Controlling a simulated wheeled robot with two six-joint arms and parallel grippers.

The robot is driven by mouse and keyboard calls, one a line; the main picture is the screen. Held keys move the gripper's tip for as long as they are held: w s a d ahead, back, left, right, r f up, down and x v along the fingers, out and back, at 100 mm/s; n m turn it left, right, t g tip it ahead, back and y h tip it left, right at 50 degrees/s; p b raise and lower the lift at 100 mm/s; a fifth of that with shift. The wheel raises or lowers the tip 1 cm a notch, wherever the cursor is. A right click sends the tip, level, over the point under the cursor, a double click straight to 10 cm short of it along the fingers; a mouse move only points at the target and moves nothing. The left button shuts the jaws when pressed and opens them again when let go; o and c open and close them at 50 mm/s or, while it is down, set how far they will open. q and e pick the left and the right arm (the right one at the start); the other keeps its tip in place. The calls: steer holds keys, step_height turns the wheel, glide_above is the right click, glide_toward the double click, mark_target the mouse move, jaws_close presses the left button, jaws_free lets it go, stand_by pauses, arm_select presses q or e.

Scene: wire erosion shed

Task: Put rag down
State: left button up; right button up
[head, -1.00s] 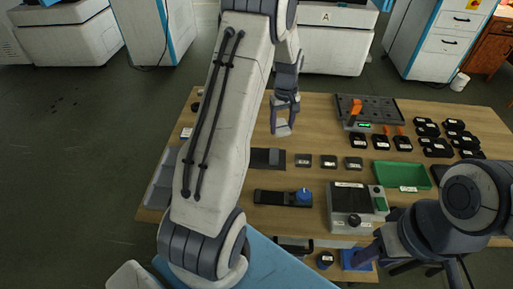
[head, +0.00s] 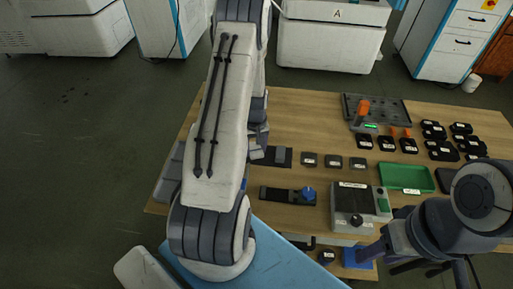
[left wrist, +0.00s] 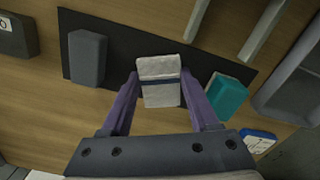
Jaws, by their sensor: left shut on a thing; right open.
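My left gripper (left wrist: 160,76) is shut on the rag (left wrist: 158,96), a small whitish folded pad with a dark band across it. In the left wrist view the rag is between the purple fingers, over a dark mat (left wrist: 120,38). I cannot tell whether it touches the mat. My right gripper (head: 369,251) is open near the bench's front edge, at the lower right.
On the mat, a grey block (left wrist: 87,58) lies left of the rag and a teal block (left wrist: 227,97) right of it. A grey tray (left wrist: 290,85) is further right. A green tray (head: 406,190) and several black blocks occupy the bench's right side.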

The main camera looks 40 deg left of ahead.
mark_target(256, 149)
arm_select(q)
steer(key=shift+f, duration=0.2)
steer(key=o, duration=1.3)
step_height(256, 149, up, 12)
steer(key=shift+w+r+b, duration=0.1)
steer(key=shift+r+b, duration=0.1)
steer(key=shift+b, duration=0.45)
steer(key=s+d+r+m, duration=0.2)
steer(key=d+r+m, duration=0.2)
steer(key=d, duration=0.7)
steer(key=s+d+r+m, duration=0.1)
steer(key=d+r+m, duration=0.35)
steer(key=d, duration=0.65)
steer(key=s+d+r+m, duration=0.1)
steer(key=s+d+m, duration=0.2)
steer(key=s, duration=0.3)
steer(key=s+d+r+m, duration=0.1)
steer(key=s+d+m, duration=0.2)
steer(key=s+d, duration=0.2)
steer(key=s+d+r+m+h, duration=0.1)
steer(key=s+d+r+m, duration=0.1)
steer(key=s, duration=0.5)
steer(key=shift+d+r+m, duration=0.1)
steer(key=shift+d+m, duration=0.75)
steer(key=shift+d, duration=0.05)
